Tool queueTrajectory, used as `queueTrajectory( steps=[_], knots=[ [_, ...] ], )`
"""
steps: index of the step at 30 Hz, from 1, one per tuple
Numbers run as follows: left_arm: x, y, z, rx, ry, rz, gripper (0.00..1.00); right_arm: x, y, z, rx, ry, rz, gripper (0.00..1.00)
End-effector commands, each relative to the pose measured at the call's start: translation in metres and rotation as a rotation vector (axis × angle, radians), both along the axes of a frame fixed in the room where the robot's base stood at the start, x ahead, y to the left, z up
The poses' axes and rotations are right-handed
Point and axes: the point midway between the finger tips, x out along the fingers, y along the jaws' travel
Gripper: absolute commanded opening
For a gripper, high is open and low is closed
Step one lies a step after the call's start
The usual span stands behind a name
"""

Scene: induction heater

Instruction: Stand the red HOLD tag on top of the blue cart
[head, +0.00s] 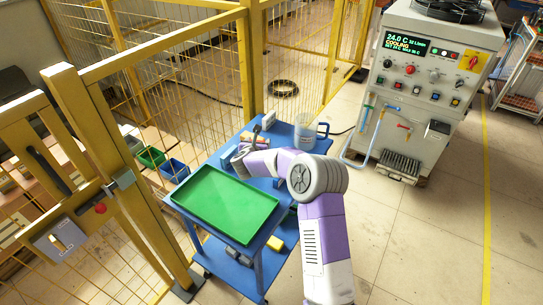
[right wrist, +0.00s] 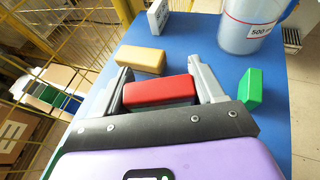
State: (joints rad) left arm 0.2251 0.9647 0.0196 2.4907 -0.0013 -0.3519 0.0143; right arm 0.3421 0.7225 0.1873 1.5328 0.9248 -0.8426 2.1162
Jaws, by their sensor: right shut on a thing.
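The red HOLD tag (right wrist: 158,91) shows in the right wrist view as a plain red block between the two fingers of my right gripper (right wrist: 163,84). The gripper is shut on it. No lettering shows on the side I see. In the head view my right gripper (head: 242,157) is over the far part of the blue cart (head: 228,133), behind the green tray. The cart's blue top (right wrist: 205,48) also fills much of the wrist view. I cannot tell whether the tag touches the top. My left gripper is not in view.
A green tray (head: 225,207) covers the cart's near part. Around the gripper stand a yellow block (right wrist: 140,60), a green block (right wrist: 251,90), a white block (right wrist: 158,16) and a clear beaker (right wrist: 250,28). A yellow fence (head: 150,40) runs behind; the heater cabinet (head: 425,100) stands right.

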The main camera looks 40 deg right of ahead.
Motion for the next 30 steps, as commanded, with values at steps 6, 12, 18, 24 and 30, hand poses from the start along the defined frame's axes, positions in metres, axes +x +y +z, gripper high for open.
queueTrajectory(
  steps=[6,12,18,24,30],
  knots=[
    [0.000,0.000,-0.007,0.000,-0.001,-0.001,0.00,0.005,-0.007,-0.004,0.000,0.003,-0.022,0.38],
    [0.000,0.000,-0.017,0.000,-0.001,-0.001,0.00,0.004,-0.007,-0.038,0.001,0.005,-0.022,0.38],
    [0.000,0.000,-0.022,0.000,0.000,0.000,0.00,0.004,-0.007,-0.057,0.000,0.004,-0.022,0.38],
    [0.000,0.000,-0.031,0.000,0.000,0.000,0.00,0.004,-0.007,-0.090,0.000,0.004,-0.022,0.38],
    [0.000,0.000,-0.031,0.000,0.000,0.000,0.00,0.004,-0.007,-0.092,0.000,0.002,-0.022,0.38]
  ],
)
